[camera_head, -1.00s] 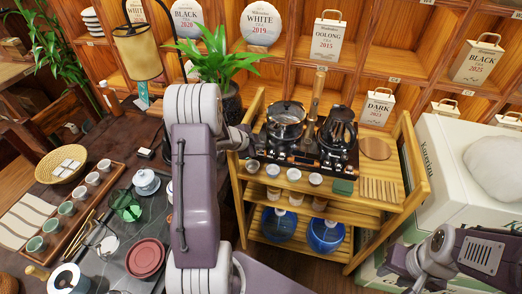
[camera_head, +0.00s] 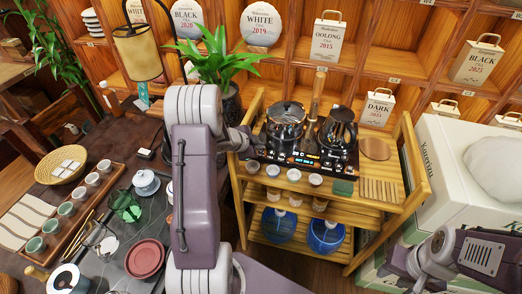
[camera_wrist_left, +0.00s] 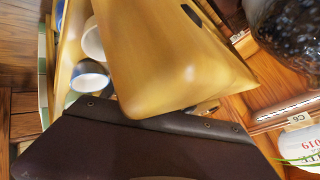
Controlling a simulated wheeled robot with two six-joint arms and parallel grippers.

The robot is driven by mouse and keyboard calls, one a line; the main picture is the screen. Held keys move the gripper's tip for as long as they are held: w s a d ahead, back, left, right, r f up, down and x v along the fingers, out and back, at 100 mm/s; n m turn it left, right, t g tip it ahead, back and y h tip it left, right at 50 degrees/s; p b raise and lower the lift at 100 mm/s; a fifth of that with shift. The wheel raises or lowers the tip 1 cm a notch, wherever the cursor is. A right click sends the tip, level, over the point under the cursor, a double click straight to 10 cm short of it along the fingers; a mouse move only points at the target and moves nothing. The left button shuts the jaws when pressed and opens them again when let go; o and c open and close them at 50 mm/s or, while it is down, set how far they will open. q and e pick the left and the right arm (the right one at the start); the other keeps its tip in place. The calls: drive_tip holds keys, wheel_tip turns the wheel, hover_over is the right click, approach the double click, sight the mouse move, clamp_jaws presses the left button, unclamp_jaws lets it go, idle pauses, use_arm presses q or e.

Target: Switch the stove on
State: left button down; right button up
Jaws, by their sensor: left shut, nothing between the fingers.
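The stove (camera_head: 283,157) is a dark flat unit on the wooden cart. Its front panel shows lit orange, white and blue marks. A glass kettle (camera_head: 285,120) stands on its left side and a dark kettle (camera_head: 337,130) on its right. My left gripper (camera_head: 246,139) is by the cart's left side, next to the stove's left front, partly hidden by my arm. It is shut and empty. In the left wrist view a large yellow-brown wooden part fills the middle and the stove does not show. My right gripper (camera_head: 402,264) is low at the right, its fingers unclear.
The wooden cart (camera_head: 412,178) holds small white cups (camera_head: 294,174) in front of the stove and blue jars (camera_head: 326,236) below. A potted plant (camera_head: 230,103) stands close to its left. A large white-green box (camera_head: 450,175) stands to its right. A tea table lies at the left.

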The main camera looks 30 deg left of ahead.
sight(259, 151)
use_arm(q)
drive_tip(key=shift+r+p, duration=0.6)
drive_tip(key=shift+r, duration=0.1)
wheel_tip(259, 151, up, 5)
drive_tip(key=p, duration=0.5)
drive_tip(key=shift+p, duration=0.3)
